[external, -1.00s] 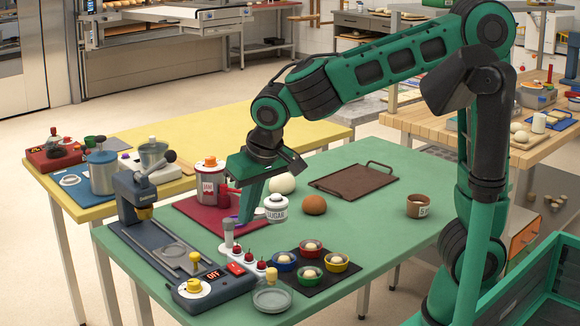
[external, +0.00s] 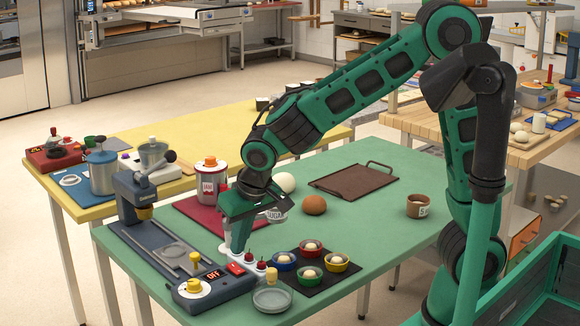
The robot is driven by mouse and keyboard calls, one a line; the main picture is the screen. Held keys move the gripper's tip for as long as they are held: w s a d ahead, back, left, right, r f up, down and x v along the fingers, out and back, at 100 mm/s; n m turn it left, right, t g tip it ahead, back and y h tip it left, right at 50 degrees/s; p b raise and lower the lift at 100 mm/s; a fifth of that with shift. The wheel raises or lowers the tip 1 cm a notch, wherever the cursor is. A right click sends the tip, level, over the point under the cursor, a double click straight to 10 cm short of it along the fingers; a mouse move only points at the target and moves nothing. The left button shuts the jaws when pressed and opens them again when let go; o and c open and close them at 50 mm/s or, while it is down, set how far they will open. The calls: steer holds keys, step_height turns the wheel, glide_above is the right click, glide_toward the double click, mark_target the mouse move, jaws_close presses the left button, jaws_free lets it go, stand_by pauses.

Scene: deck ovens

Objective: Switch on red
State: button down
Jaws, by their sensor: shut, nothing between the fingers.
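A dark blue-grey machine (external: 165,243) stands at the left front of the green table. Its front panel has a display (external: 213,275) reading OFF, a white dial with a yellow knob (external: 194,287) and a red switch (external: 236,269). My gripper (external: 238,248) is shut and empty, pointing down just behind the red switch in the picture. I cannot tell whether its tips touch anything. It partly hides the white stand behind it and the sugar jar (external: 277,215).
Small red cherries on white holders (external: 260,263) stand right of the switch. A black mat (external: 323,280) holds several coloured cups, with a grey dish (external: 272,300) in front. A red mat with a jar (external: 208,180) lies behind.

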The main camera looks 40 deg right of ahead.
mark_target(239, 270)
steer(key=shift+x, duration=2.35)
steer(key=shift+s+f+g, duration=0.15)
steer(key=shift+f+g, duration=0.05)
steer(key=shift+g, duration=0.1)
steer(key=shift+s+f, duration=0.1)
steer(key=shift+s, duration=0.7)
steer(key=v, duration=1.4)
steer(key=shift+s, duration=0.2)
steer(key=shift+w, duration=0.1)
